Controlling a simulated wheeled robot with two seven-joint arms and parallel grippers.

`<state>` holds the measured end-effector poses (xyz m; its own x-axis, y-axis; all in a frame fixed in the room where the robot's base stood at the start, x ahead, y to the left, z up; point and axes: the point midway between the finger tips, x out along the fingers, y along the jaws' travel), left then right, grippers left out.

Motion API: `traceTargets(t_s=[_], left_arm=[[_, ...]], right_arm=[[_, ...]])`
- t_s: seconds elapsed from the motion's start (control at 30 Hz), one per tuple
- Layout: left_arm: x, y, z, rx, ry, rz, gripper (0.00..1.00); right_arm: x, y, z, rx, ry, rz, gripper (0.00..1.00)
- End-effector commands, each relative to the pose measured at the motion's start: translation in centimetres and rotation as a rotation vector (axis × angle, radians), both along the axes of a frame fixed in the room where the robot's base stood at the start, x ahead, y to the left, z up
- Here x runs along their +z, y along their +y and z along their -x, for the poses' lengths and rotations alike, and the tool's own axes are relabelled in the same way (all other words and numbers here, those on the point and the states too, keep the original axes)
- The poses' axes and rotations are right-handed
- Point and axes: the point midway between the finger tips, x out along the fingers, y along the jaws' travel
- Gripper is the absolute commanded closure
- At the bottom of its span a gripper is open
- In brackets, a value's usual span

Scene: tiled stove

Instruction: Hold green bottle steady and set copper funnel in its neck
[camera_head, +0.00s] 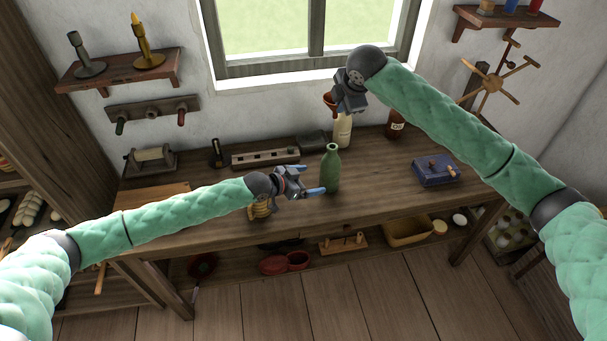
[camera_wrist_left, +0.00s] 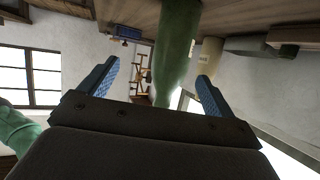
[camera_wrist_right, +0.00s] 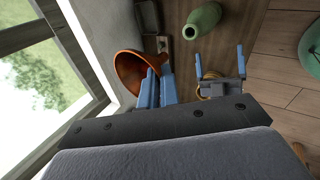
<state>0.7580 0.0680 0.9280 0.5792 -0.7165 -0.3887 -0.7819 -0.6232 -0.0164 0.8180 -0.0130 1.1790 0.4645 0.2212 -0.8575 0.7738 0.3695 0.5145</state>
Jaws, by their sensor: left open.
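The green bottle (camera_head: 331,168) stands upright on the wooden workbench. My left gripper (camera_head: 312,178) is open at its left side. In the left wrist view the bottle (camera_wrist_left: 176,45) shows between and beyond the two spread blue fingers; I cannot tell whether they touch it. My right gripper (camera_head: 340,104) is high above the back of the bench, shut on the copper funnel (camera_head: 328,102). In the right wrist view the funnel's wide mouth (camera_wrist_right: 128,72) is by the close-set fingers, and the bottle's open neck (camera_wrist_right: 190,31) is clear of it. The funnel's spout is hidden.
A cream bottle (camera_head: 343,132) stands behind the green one, a brown bottle (camera_head: 395,126) further right. A blue box (camera_head: 436,170) lies on the right of the bench, a slotted wooden block (camera_head: 265,157) at the back.

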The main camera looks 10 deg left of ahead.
Motion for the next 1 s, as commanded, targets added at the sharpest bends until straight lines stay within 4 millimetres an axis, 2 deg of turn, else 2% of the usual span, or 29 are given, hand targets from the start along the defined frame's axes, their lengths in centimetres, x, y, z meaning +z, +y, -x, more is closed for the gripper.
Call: traceTargets(t_s=[0.1, 0.27, 1.0], left_arm=[[0.5, 1.3, -1.2, 0.025, 0.005, 0.01, 0.1], [0.5, 1.2, -2.0, 0.034, 0.009, 0.017, 0.1], [-3.4, -6.1, -8.1, 0.033, 0.009, 0.017, 0.1]], right_arm=[[0.0, 0.0, 0.0, 0.0, 0.0, 0.0, 1.0], [0.0, 0.0, 0.0, 0.0, 0.0, 0.0, 1.0], [0.0, 0.0, 0.0, 0.0, 0.0, 0.0, 1.0]])
